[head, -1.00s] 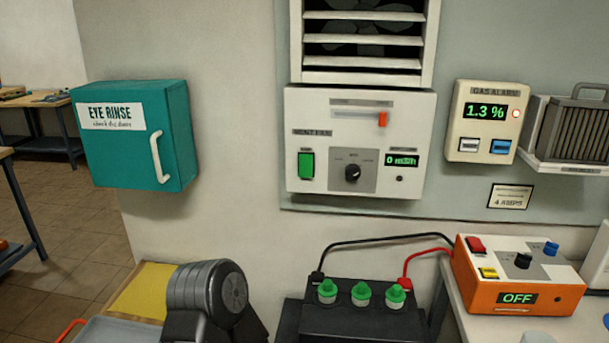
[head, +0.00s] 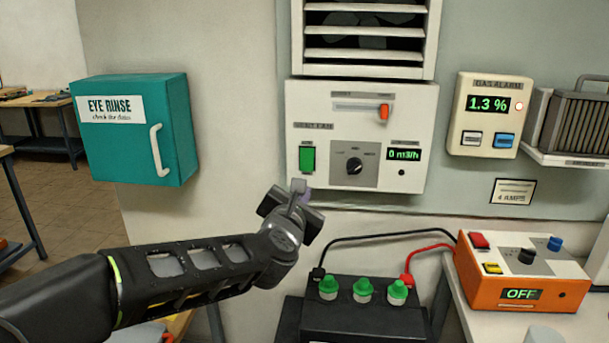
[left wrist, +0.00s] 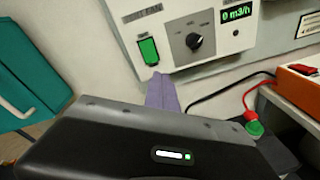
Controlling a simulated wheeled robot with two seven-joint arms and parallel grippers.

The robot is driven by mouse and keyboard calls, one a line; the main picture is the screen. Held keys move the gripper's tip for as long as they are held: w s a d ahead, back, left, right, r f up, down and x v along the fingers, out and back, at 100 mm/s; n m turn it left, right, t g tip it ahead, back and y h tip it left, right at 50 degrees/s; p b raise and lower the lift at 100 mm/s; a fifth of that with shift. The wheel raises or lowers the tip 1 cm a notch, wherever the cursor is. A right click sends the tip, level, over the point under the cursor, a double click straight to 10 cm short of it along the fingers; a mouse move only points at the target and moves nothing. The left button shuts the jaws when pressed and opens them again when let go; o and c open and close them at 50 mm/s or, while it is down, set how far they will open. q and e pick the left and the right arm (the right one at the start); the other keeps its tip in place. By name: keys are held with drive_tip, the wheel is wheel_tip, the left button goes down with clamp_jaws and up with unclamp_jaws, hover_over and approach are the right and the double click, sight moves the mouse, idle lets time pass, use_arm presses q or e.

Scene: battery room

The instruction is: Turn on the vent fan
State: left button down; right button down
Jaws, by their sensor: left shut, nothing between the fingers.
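The white vent fan panel (head: 415,118) is on the wall under a louvred vent (head: 365,77). It carries a green rocker switch (head: 307,159), a black knob (head: 354,165), an orange slider (head: 384,111) and a display (head: 404,155) reading 0 m3/h. The switch also shows in the left wrist view (left wrist: 148,51), with the knob (left wrist: 194,40) beside it. My left gripper (head: 299,187) is shut and empty, its tip just below the green switch. In the left wrist view its purplish fingers (left wrist: 161,92) point up at the switch; contact cannot be told. My right gripper is not in view.
A battery (head: 340,322) with green caps stands below the panel, wired to an orange charger (head: 513,290) reading OFF. A gas alarm (head: 488,125) reads 1.3 %. A teal eye rinse cabinet (head: 135,145) is at left.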

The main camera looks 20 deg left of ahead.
sight(306, 168)
use_arm(q)
drive_tip(key=shift+a+n+y, duration=0.15)
drive_tip(key=shift+a+n, duration=0.1)
drive_tip(key=shift+n, duration=0.9)
drive_tip(key=shift+a+n+y, duration=0.1)
drive_tip(key=shift+a+n, duration=0.15)
drive_tip(key=shift+n, duration=0.85)
drive_tip(key=shift+a+n+y, duration=0.15)
drive_tip(key=shift+a+n, duration=0.1)
drive_tip(key=shift+n, duration=0.9)
drive_tip(key=p+x, duration=0.4)
drive_tip(key=x, duration=0.9)
drive_tip(key=shift+w+r, duration=0.1)
drive_tip(key=shift+w+a, duration=0.2)
drive_tip(key=shift+w, duration=0.2)
drive_tip(key=shift+f, duration=0.2)
